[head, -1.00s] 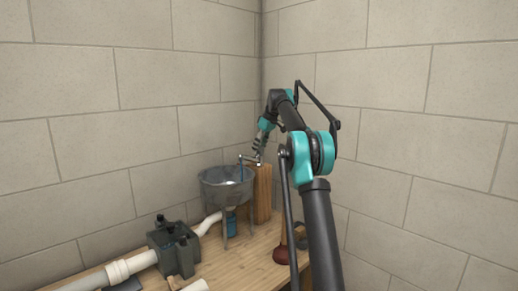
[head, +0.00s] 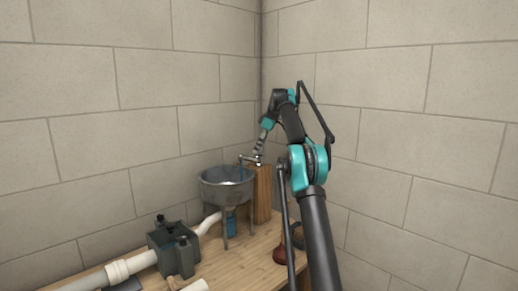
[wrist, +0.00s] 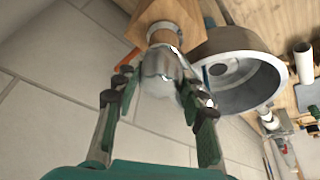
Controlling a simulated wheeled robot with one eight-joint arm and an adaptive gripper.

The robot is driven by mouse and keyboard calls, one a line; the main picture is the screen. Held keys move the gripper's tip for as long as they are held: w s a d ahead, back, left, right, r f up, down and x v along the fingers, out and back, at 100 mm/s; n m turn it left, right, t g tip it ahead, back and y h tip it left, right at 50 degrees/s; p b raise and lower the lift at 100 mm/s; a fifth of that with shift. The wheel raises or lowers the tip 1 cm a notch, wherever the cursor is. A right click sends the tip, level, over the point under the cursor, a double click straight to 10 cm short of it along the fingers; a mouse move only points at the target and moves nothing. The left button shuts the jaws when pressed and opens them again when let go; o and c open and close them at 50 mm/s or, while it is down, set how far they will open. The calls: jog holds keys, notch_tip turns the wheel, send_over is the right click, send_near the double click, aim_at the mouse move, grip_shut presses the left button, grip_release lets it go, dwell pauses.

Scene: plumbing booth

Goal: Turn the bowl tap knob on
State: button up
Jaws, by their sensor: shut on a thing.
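The metal bowl (head: 228,190) stands on legs on the wooden bench; it also shows at the right of the wrist view (wrist: 262,95). The tap (head: 247,158) reaches over its rim from a wooden post. A thin blue streak (head: 241,172) hangs below the spout into the bowl. In the wrist view the pale, shiny tap knob (wrist: 160,72) lies between the fingers of my gripper (wrist: 160,95), which is shut on it. In the head view my gripper (head: 259,152) is at the tap, small and partly merged with it. The knob's exact angle is hard to tell.
The wooden post (head: 263,195) stands behind the bowl. A dark vise (head: 174,247), white pipes (head: 118,270) and a red-brown plunger (head: 280,254) are on the bench (head: 225,265). Block walls meet close behind the tap.

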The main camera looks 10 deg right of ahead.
jog(key=o, duration=1.2)
jog(key=shift+c, duration=0.2)
jog(key=shift+v, duration=1.5)
jog(key=s+d, duration=0.4)
jog(key=d, duration=0.7)
jog(key=shift+s, duration=0.2)
jog(key=shift+d, duration=0.1)
